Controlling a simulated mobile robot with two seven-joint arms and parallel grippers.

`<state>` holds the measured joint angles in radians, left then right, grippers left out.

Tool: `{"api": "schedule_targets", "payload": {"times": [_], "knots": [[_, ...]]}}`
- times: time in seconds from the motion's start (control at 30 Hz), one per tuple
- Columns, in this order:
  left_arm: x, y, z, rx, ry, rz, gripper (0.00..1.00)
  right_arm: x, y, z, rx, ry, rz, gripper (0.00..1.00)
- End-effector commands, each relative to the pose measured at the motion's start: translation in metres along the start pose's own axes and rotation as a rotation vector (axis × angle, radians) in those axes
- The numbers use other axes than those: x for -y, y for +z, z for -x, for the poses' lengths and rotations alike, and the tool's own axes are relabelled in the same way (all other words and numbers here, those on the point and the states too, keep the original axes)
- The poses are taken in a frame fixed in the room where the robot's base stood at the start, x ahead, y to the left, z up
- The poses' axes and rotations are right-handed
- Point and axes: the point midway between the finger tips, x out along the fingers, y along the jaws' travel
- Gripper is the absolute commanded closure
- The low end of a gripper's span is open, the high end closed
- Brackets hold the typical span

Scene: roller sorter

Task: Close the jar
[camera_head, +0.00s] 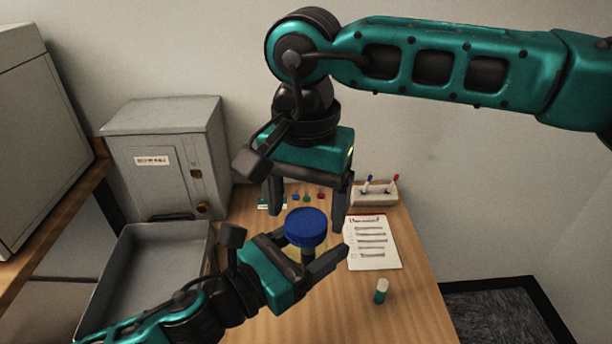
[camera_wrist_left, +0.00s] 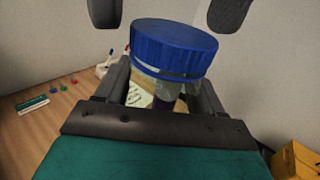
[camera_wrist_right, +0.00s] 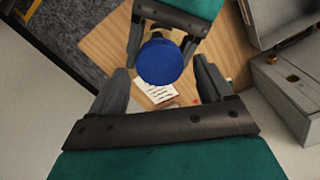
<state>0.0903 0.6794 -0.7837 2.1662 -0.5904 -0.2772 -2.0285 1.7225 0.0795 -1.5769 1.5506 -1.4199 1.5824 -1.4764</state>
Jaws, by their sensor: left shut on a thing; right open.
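A jar with a blue ribbed lid (camera_head: 306,227) is held up above the table by my left gripper (camera_head: 318,258). In the left wrist view the blue lid (camera_wrist_left: 174,46) sits over the clear jar body (camera_wrist_left: 165,90), and the left fingers are shut on the jar from both sides. I cannot tell how tightly the lid is seated. My right gripper (camera_head: 307,208) points down above the lid with its fingers open. In the right wrist view the lid (camera_wrist_right: 160,62) lies between and beyond the open right fingertips (camera_wrist_right: 160,85), apparently untouched.
A grey metal cabinet (camera_head: 165,150) and an empty grey tray (camera_head: 208,250) stand at the left. A paper sheet (camera_head: 372,243), a pen holder (camera_head: 375,195) and a small green-and-white vial (camera_head: 381,291) are on the right of the wooden table (camera_head: 410,315). Several coloured pins lie at the back.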

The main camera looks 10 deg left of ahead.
Motion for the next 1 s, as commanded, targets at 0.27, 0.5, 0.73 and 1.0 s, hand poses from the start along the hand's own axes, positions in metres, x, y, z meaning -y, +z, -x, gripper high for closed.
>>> {"api": "schedule_targets", "payload": {"times": [0.27,0.5,0.73,1.0], "knots": [[0.0001,0.0008,-0.0001,0.002,0.0,0.0,1.0,-0.0002,0.0001,-0.0142,0.0,0.0,0.0,0.2],[0.0,0.0008,-0.0001,0.002,0.0,0.0,1.0,-0.0002,0.0001,-0.014,0.0,0.0,0.0,0.24],[0.0,0.0007,-0.0001,0.002,0.0,0.0,1.0,-0.0002,0.0001,-0.0139,0.0,0.0,0.0,0.46],[0.0,0.0007,-0.0001,0.001,0.0,0.0,1.0,-0.0002,0.0001,-0.0138,0.0,0.0,0.0,0.72]]}}
